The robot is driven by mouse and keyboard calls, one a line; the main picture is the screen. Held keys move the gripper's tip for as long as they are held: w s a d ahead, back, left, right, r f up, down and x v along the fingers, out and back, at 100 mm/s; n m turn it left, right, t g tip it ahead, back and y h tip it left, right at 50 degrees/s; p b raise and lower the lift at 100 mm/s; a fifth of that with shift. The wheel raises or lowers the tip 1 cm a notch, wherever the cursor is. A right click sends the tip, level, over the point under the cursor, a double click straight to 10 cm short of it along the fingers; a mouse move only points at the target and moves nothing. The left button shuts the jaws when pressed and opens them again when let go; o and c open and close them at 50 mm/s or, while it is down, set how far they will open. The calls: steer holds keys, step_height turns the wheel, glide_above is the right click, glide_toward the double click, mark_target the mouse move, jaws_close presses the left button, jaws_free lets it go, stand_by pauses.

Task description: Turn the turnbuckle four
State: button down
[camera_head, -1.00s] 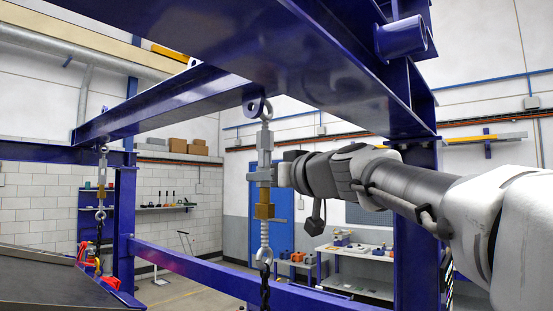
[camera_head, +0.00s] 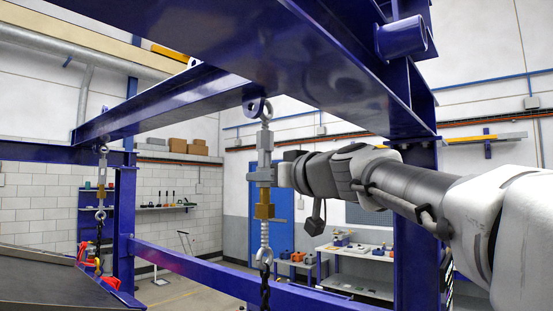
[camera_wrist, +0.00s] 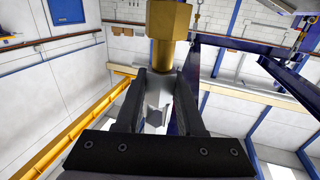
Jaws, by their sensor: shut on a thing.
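The near turnbuckle (camera_head: 264,190) hangs upright from a lug (camera_head: 257,108) under the blue beam. It has a grey body, a brass nut (camera_head: 264,211) low down, and a hook with a dark chain (camera_head: 265,290) below. My gripper (camera_head: 267,174) reaches in from the right and is shut on the turnbuckle's grey body, above the brass nut. In the wrist view the two dark fingers (camera_wrist: 160,105) stand either side of the grey body, and the brass nut (camera_wrist: 167,25) shows large at the top. A second turnbuckle (camera_head: 101,185) hangs farther left. I cannot tell which one is number four.
Blue beams (camera_head: 160,105) run overhead, close above my gripper. A blue post (camera_head: 417,230) stands behind my arm, and a lower blue rail (camera_head: 220,280) crosses behind the chain. A dark sloping surface (camera_head: 50,282) lies at lower left. Shelves and benches are far back.

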steer(key=m+t+h+p, duration=0.1)
steer(key=m+h+p, duration=0.1)
steer(key=shift+r+t+h, duration=0.15)
steer(key=shift+t+h, duration=0.15)
steer(key=shift+h, duration=0.1)
steer(key=shift+c, duration=2.2)
jaws_free()
steer(key=b+v, duration=0.2)
steer(key=v, duration=0.6)
steer(key=shift+b, duration=0.35)
steer(key=o, duration=0.4)
steer(key=shift+o, duration=0.2)
